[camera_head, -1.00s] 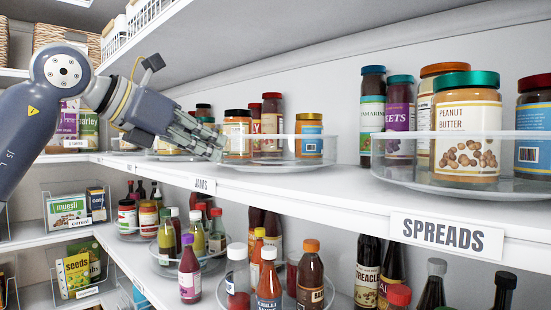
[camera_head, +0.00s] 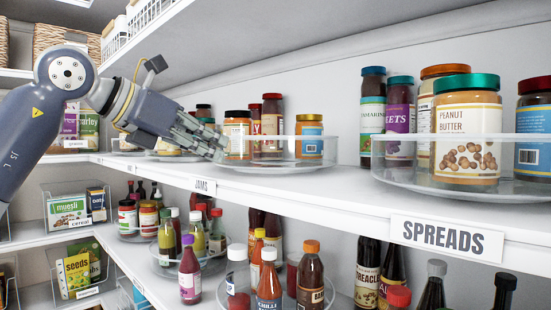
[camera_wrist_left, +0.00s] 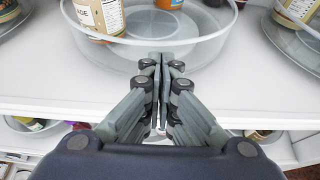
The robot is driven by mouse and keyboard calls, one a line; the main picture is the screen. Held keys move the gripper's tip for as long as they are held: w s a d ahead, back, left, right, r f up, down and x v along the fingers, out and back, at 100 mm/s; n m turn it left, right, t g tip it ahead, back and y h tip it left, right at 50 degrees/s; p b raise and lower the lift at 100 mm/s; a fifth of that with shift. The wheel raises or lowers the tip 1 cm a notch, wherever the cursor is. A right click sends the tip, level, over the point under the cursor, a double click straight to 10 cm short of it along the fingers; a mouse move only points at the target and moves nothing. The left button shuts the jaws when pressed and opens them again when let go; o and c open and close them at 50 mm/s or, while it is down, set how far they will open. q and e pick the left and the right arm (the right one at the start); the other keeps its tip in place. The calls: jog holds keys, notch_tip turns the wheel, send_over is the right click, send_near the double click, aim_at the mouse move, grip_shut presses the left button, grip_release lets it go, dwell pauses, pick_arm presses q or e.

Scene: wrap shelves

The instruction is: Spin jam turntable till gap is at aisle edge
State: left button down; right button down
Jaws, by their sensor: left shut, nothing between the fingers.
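In the left wrist view, the front part of the tray's floor (camera_wrist_left: 190,50) is bare. My left gripper (camera_head: 218,152) is shut and empty at the rim's left front. Its fingertips (camera_wrist_left: 164,60) overlap the rim in the wrist view; contact is unclear. My right gripper is out of view.
The spreads turntable (camera_head: 400,180) stands to the right on the same shelf, with a peanut butter jar (camera_head: 467,130). Another turntable is partly behind my left gripper. An upper shelf (camera_head: 290,40) hangs above; bottles crowd the shelf below. The white shelf edge is clear.

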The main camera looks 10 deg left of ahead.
pick_arm(q)
jog(key=shift+w+d+p, duration=0.3)
jog(key=shift+w, duration=0.3)
jog(key=shift+a, duration=0.1)
jog(key=shift+w+a+p, duration=0.3)
jog(key=shift+a+p, duration=0.1)
jog(key=shift+a, duration=0.35)
jog(key=shift+w, duration=0.15)
